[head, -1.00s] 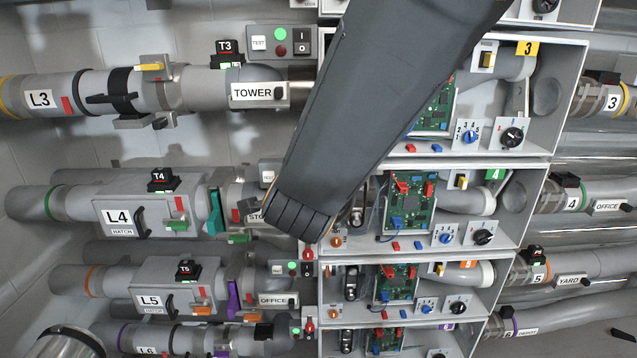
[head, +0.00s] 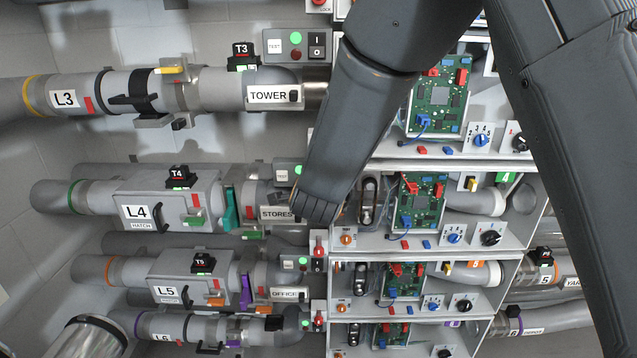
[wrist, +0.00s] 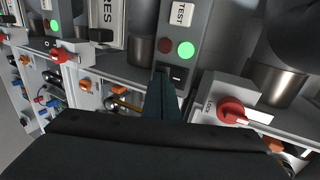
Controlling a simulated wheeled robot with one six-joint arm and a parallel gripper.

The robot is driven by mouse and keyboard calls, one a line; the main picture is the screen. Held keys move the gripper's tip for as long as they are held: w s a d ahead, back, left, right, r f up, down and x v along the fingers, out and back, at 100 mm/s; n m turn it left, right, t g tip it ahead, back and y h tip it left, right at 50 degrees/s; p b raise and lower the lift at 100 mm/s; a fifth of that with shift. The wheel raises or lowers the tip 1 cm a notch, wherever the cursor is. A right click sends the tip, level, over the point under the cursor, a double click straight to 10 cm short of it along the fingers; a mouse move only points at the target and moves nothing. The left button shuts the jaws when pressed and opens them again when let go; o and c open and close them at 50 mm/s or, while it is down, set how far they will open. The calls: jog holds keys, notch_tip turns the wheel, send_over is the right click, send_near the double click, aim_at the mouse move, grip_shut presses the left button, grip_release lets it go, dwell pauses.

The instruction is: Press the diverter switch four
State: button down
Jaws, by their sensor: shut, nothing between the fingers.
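The row-four switch panel (head: 284,173) is mostly hidden behind my arm in the head view; its TEST end shows beside the STORES label (head: 277,214). In the wrist view the panel (wrist: 190,55) carries a TEST button, a lit green lamp, a dark red lamp and a black rocker switch (wrist: 178,77) with a white mark. My gripper (wrist: 164,76) is shut and empty, its tips right beside the rocker and partly covering it. I cannot tell whether they touch. In the head view my gripper (head: 316,208) is at the panel, its fingertips hidden.
A red rotary knob (wrist: 232,110) on a grey box sits close to the right of my fingers. Pipes and hatch L4 (head: 165,205) lie to the left. Open cabinets with circuit boards (head: 418,200) and dials are to the right. Row five's panel (head: 297,263) is just below.

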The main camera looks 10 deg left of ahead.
jog(key=shift+f+b, duration=0.1)
jog(key=shift+b, duration=0.2)
jog(key=shift+w+t+b, duration=0.15)
jog(key=shift+t+b, duration=0.15)
jog(key=shift+b, duration=0.5)
jog(key=shift+w+r+p, duration=0.15)
jog(key=shift+r+p, duration=0.25)
jog(key=shift+r, duration=0.65)
jog(key=b+v, duration=0.1)
jog(key=v, duration=1.3)
jog(key=shift+r, duration=0.1)
